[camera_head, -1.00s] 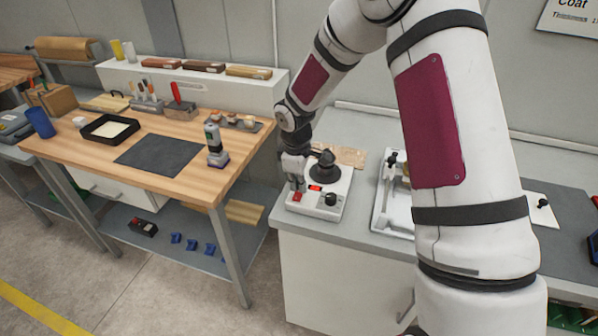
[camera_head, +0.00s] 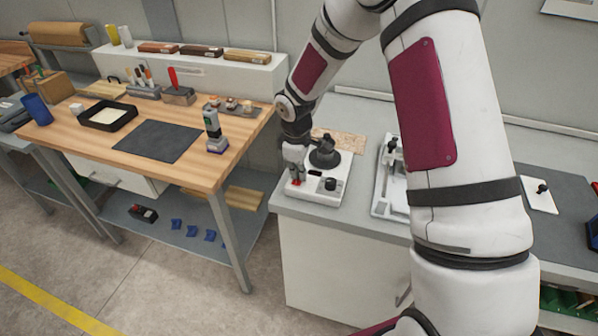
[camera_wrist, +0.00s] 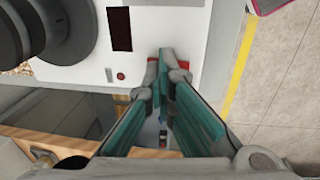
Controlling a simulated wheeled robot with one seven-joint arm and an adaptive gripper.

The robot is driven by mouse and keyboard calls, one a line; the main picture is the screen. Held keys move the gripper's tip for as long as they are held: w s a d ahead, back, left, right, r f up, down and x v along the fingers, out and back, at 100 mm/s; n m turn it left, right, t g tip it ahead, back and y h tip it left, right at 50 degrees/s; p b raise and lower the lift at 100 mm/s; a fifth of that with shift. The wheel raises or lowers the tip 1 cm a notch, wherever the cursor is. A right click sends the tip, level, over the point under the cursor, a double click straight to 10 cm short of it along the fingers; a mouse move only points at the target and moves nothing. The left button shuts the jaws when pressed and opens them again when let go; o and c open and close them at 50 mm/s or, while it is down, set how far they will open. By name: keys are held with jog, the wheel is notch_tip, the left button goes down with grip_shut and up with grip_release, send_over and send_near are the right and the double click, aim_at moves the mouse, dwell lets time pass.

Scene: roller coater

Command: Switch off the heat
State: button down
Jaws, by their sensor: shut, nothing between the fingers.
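A white heating unit (camera_head: 335,192) stands on the grey counter and carries a dark round piece (camera_head: 324,154) on top. Its front panel has a black knob (camera_head: 330,184), a small dark display (camera_wrist: 120,28) and a small red dot (camera_wrist: 121,76). A red switch (camera_head: 296,183) sits at the panel's left corner, just below my gripper (camera_head: 294,168). My gripper points down at it, shut and empty. In the wrist view the teal-lined fingers (camera_wrist: 165,60) cover most of the switch; a sliver of red shows beside the tips. Contact and the switch's position cannot be told.
A white-framed device (camera_head: 388,190) stands right of the heating unit, partly behind my arm. A brown sheet (camera_head: 345,143) lies behind the unit. A wooden workbench (camera_head: 190,172) with tools stands to the left, across a gap.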

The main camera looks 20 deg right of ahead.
jog(key=shift+s+f, duration=0.1)
jog(key=shift+f, duration=0.15)
jog(key=shift+s+a+f+p, duration=0.1)
jog(key=shift+s+a+p, duration=0.2)
jog(key=shift+s+a, duration=0.35)
jog(key=shift+d, duration=0.1)
jog(key=shift+s, duration=0.1)
notch_tip(320, 180, up, 14)
jog(key=shift+s+a+r+p, duration=0.25)
jog(key=shift+s+a+p, duration=0.05)
jog(key=shift+s+a, duration=0.05)
jog(key=shift+w, duration=0.1)
